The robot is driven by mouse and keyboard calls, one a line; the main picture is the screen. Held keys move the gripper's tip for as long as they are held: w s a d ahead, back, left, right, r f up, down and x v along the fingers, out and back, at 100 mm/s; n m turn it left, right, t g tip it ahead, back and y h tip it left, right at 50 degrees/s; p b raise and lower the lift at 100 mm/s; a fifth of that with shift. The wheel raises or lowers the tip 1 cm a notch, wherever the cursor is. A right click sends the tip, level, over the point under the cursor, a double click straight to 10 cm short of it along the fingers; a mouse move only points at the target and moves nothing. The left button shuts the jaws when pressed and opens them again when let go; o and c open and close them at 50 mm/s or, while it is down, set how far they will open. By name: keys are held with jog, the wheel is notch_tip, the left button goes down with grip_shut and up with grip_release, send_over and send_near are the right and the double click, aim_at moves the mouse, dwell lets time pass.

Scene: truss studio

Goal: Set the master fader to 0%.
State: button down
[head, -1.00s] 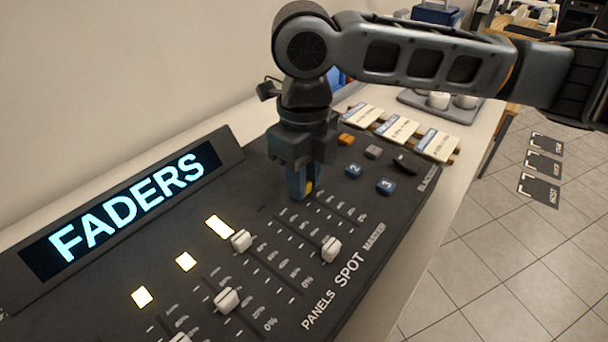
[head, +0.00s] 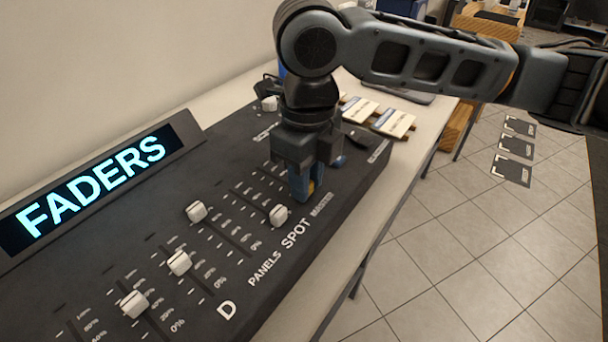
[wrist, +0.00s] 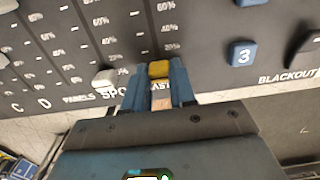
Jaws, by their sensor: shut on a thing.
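The master fader has a yellow cap (wrist: 160,69), seen between my gripper's blue fingers in the wrist view. A sliver of the yellow cap (head: 311,187) also shows in the head view. My gripper (head: 303,193) is shut on this cap, low on the master track, just above the partly covered MASTER label (head: 321,204). In the wrist view the gripper (wrist: 160,88) covers the lower end of the scale. A 20% mark shows just above the cap; the 0% mark is hidden, so the exact setting cannot be read.
The white SPOT fader cap (head: 279,215) is close to the left of my gripper. Other white caps (head: 179,262) stand farther left. A blue button 3 (wrist: 242,52) is to the right in the wrist view. The FADERS display (head: 92,190) is behind the console's left part.

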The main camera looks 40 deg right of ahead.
jog(key=c, duration=0.9)
grip_release()
jog(key=shift+s+d, duration=0.1)
jog(key=shift+s, duration=0.1)
notch_tip(320, 180, up, 8)
jog(key=shift+f, duration=0.1)
